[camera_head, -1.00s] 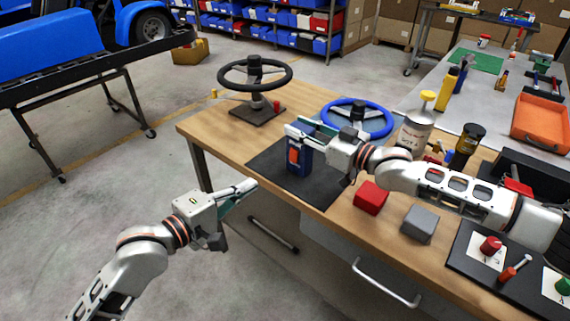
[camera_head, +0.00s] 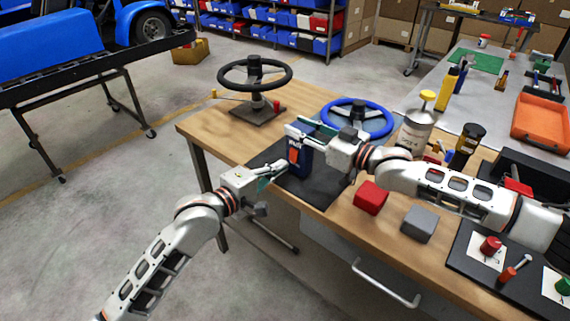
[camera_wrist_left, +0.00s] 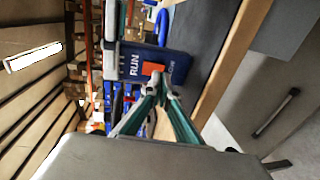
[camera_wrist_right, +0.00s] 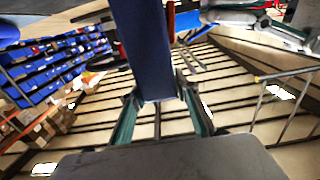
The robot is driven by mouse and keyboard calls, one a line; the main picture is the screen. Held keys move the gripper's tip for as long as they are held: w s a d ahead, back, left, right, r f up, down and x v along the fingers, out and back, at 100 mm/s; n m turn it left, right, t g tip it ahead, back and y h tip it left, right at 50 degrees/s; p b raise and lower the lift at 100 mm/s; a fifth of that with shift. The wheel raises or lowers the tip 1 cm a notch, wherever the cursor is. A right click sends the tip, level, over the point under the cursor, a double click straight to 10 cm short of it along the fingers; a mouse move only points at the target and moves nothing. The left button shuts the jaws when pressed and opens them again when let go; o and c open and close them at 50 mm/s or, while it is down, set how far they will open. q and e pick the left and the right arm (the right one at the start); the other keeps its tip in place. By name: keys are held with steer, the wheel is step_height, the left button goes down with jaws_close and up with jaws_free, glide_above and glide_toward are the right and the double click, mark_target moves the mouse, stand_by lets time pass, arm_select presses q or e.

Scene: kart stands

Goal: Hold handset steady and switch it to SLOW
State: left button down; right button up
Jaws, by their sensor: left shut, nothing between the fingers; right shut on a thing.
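The handset (camera_head: 304,160) is a dark blue block with an orange switch (camera_wrist_left: 152,68) on its face. It stands upright over the black mat (camera_head: 328,186). My right gripper (camera_head: 300,130) is shut on its upper part; in the right wrist view the handset (camera_wrist_right: 142,40) runs between the fingers. In the left wrist view RUN reads on the handset's face, and lettering on the other side of the switch is too blurred to read surely. My left gripper (camera_head: 284,166) is shut and empty, its tips (camera_wrist_left: 162,86) right by the switch. I cannot tell whether they touch it.
A black steering wheel (camera_head: 233,74) on a stand and a blue steering wheel (camera_head: 376,109) stand behind on the wooden bench (camera_head: 205,124). A red block (camera_head: 371,198) and a grey block (camera_head: 420,224) lie to the right. Bottles stand beyond my right arm. Left of the bench is open floor.

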mark_target(292, 160)
arm_select(q)
steer(key=shift+x, duration=1.25)
steer(key=shift+w+d+f, duration=0.2)
steer(key=shift+w+d, duration=0.05)
steer(key=shift+w, duration=0.1)
steer(key=shift+a, duration=0.1)
steer(key=s+a+f, duration=0.2)
steer(key=s+a, duration=0.6)
steer(key=s, duration=0.3)
steer(key=shift+s+f, duration=0.15)
arm_select(e)
steer(key=o, duration=1.4)
